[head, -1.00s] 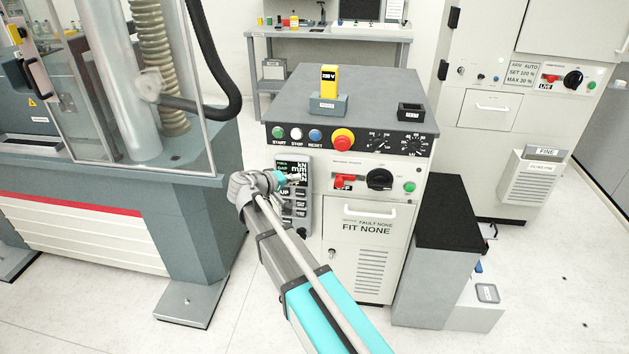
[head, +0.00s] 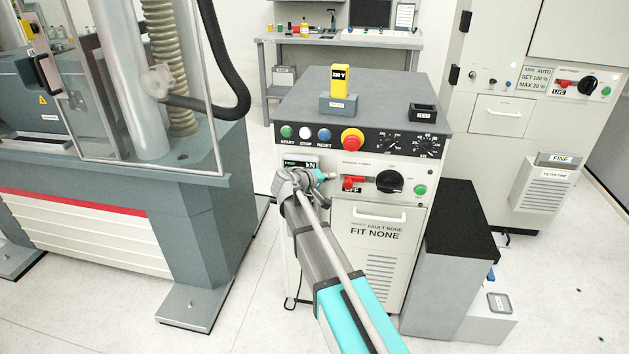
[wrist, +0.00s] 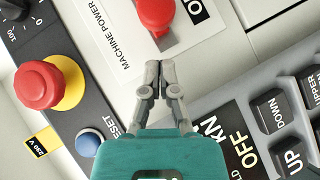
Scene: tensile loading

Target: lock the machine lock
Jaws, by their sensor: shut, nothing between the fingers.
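The white control cabinet (head: 375,220) carries a plate marked MACHINE POWER (wrist: 98,38). On that plate are a red switch handle (head: 354,181) beside an OFF label and a black rotary knob (head: 389,182). I see no part legibly marked as a lock. In the wrist view the red handle (wrist: 156,12) is cut by the top edge. My gripper (head: 335,176) is shut and empty, just left of the red handle in the head view. In the wrist view its fingertips (wrist: 159,66) point at the handle with a small gap in the picture; contact cannot be told.
A red mushroom button (wrist: 38,85) on a yellow base and a blue RESET button (wrist: 88,144) sit close by. A dark-topped block (head: 464,222) stands right.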

